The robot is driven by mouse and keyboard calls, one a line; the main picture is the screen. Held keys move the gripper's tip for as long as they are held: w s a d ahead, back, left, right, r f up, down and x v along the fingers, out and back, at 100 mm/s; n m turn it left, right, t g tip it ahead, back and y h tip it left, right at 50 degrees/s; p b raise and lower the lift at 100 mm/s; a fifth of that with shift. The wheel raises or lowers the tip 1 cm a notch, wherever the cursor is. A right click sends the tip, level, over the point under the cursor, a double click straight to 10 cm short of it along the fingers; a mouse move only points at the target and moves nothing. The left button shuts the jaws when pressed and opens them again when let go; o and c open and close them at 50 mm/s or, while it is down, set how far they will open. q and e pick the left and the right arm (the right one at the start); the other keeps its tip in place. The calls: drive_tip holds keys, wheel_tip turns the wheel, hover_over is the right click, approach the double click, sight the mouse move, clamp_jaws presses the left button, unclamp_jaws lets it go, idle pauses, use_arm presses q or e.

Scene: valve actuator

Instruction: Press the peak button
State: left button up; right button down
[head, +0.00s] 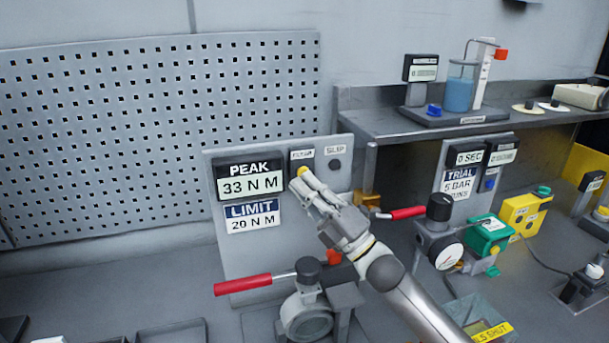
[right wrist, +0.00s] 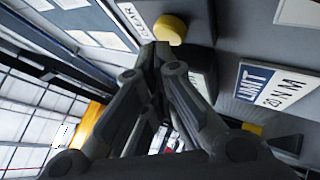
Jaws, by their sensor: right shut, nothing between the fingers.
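A grey upright panel (head: 260,250) carries a PEAK display (head: 250,180) reading 33 N M. A round yellow button (head: 303,171) sits to the right of that display, under a small white label. In the right wrist view the yellow button (right wrist: 170,29) is beside a label reading CLEAR. My right gripper (head: 298,184) is shut and empty, with its fingertips just below the button. In the right wrist view the fingertips (right wrist: 156,48) are close to the button's edge; I cannot tell whether they touch. My left gripper is not in view.
A LIMIT plate (head: 252,216) reading 20 N M is below the PEAK display. A dark knob (head: 335,164) sits right of the button. A red-handled lever (head: 243,285) and valve body stand below. The trial panel (head: 462,180) and green box (head: 487,235) are to the right.

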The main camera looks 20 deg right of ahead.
drive_tip(key=shift+w+b, duration=0.3)
drive_tip(key=shift+w, duration=0.25)
idle(0.5)
drive_tip(key=shift+s, duration=1)
drive_tip(key=s+p, duration=0.1)
drive_tip(key=s, duration=0.4)
drive_tip(key=shift+d, duration=0.15)
drive_tip(key=shift+f, duration=0.1)
idle(0.6)
